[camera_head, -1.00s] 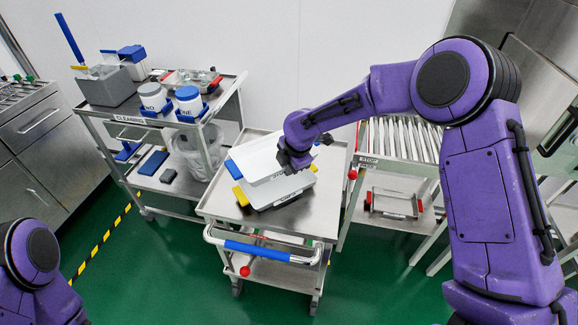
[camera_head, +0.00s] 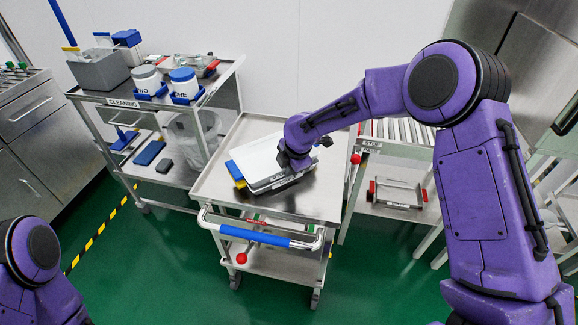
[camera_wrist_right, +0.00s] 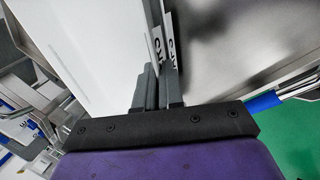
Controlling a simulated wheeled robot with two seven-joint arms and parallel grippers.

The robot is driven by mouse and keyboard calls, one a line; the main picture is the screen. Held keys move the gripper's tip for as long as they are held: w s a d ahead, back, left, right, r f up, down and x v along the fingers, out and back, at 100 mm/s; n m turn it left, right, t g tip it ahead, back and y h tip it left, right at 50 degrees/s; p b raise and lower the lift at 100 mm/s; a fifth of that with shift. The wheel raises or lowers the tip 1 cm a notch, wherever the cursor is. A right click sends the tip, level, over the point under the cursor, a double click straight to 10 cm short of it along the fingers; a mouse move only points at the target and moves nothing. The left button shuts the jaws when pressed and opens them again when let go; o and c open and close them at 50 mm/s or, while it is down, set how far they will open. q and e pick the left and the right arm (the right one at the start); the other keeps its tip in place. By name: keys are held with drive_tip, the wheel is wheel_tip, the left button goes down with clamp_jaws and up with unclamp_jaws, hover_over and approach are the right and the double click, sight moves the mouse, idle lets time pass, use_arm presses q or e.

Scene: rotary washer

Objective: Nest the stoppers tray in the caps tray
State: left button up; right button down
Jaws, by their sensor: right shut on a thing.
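A white tray (camera_head: 258,156), which I take as the stoppers tray, is in the grip of my right gripper (camera_head: 290,165) by its right-hand wall. It lies low, directly over a second tray (camera_head: 284,183), taken as the caps tray, on the steel cart. Labels show at the right front, too small to read surely. Blue and yellow pieces show at the left side. I cannot tell whether the upper tray is fully seated. In the right wrist view, the fingers (camera_wrist_right: 160,88) close on the wall of the white tray (camera_wrist_right: 95,45). My left gripper is out of view.
The steel cart (camera_head: 310,200) has free top around the trays and a blue push handle (camera_head: 255,237) in front. A cleaning trolley (camera_head: 115,103) with tubs stands to the left. A roller table (camera_head: 395,133) stands to the right.

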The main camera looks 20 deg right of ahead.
drive_tip(key=shift+s+f, duration=0.4)
drive_tip(key=shift+f, duration=0.1)
drive_tip(key=c, duration=1.2)
unclamp_jaws()
drive_tip(key=shift+a+f, duration=0.1)
drive_tip(key=v, duration=0.7)
drive_tip(key=w+v, duration=0.1)
drive_tip(key=v, duration=0.3)
drive_tip(key=shift+r, duration=0.25)
